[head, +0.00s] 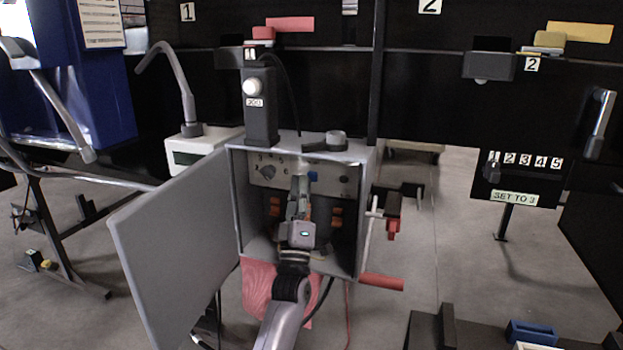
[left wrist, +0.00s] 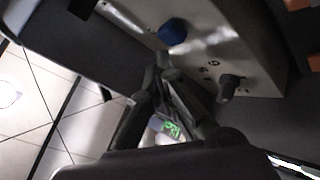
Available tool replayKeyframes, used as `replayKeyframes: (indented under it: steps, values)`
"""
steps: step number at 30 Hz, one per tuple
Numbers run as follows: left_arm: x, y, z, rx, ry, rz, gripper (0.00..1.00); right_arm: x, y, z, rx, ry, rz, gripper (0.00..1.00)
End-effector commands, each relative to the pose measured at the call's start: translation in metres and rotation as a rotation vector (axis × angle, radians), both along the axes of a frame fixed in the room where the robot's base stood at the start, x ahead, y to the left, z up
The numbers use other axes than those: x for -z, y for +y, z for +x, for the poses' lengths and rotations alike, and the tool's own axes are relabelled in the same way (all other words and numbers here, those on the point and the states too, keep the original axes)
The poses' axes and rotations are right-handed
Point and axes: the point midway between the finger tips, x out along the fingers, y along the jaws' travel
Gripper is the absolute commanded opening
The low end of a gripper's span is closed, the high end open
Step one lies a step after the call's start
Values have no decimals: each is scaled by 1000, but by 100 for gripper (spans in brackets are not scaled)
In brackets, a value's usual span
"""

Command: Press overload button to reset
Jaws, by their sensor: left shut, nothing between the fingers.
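A grey box (head: 369,200) stands open in the middle of the head view. Inside it, a light panel (head: 333,183) carries a blue round button (head: 313,176), a dark knob and small dark marks. The blue button shows larger in the left wrist view (left wrist: 173,31). I cannot read a label that names it as the overload button. My left gripper (head: 300,180) reaches into the box, shut and empty. In the left wrist view its fingertips (left wrist: 163,65) are just below the blue button; I cannot tell whether they touch the panel. My right gripper is not in view.
The box's grey door (head: 175,245) hangs open to the left. Orange parts (head: 336,217) sit inside the box. A red handle (head: 382,282) and a red-jawed clamp (head: 393,213) stick out on its right. A knob (left wrist: 229,86) stands close to my fingers.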

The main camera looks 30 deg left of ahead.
Motion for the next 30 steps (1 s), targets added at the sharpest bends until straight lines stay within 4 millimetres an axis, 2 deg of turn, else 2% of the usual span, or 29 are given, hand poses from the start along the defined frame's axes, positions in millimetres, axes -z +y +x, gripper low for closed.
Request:
replayKeyframes:
  steps: [30]
  values:
    - [0, 2, 8, 0, 0, 0, 0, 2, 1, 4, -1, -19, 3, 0]
